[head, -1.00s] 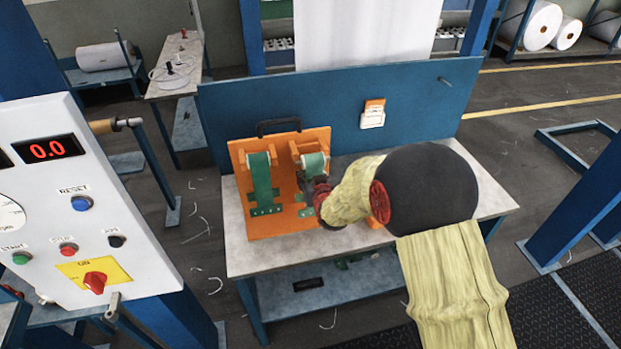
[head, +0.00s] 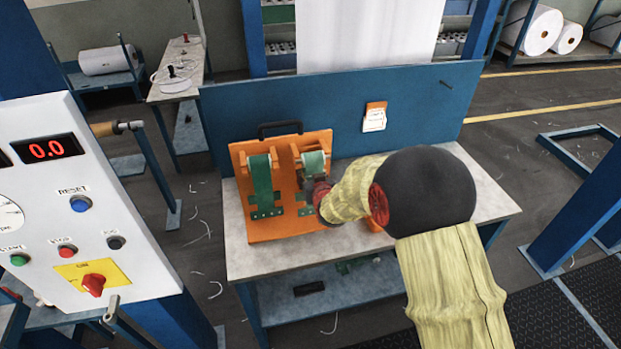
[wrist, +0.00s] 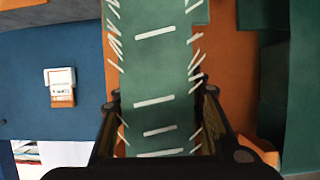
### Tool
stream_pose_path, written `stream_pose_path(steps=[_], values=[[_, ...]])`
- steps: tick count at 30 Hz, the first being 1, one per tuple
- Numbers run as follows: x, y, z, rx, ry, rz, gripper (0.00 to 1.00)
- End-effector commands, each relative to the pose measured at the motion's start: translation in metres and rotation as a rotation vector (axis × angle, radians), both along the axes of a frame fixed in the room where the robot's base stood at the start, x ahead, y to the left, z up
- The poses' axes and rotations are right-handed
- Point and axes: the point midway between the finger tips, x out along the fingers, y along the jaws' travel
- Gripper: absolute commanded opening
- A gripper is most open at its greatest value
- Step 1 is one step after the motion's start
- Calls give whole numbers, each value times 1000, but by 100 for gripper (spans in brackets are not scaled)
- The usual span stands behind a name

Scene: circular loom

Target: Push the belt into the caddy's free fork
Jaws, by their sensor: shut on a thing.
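The orange caddy (head: 284,225) stands on the workbench, with a black handle on top. One green belt (head: 262,185) hangs down its left half from the left fork. A second green belt (head: 314,160) is at the right fork (head: 297,153); my gripper covers part of that place, so I cannot tell how deep it sits. My gripper (head: 314,187) is at the caddy's right half, shut on this second belt. In the wrist view the belt (wrist: 155,85), edged with white stitches, runs between my gripper's fingers (wrist: 163,112), with orange caddy surface behind it.
The grey bench top (head: 440,190) is clear to the right of my arm. A blue back panel (head: 230,115) rises behind the caddy, with an orange-and-white tag holder (head: 374,117) on it. A control panel (head: 90,210) stands at the left.

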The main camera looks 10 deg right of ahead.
Motion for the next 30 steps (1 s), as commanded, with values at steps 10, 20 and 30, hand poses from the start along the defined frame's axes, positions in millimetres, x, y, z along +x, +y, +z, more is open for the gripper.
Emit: stream_pose_path(steps=[10,20,30], values=[[17,0,0,0,-2,0,0],[27,0,1,0,-1,0,0],[27,0,1,0,-1,0,43]])
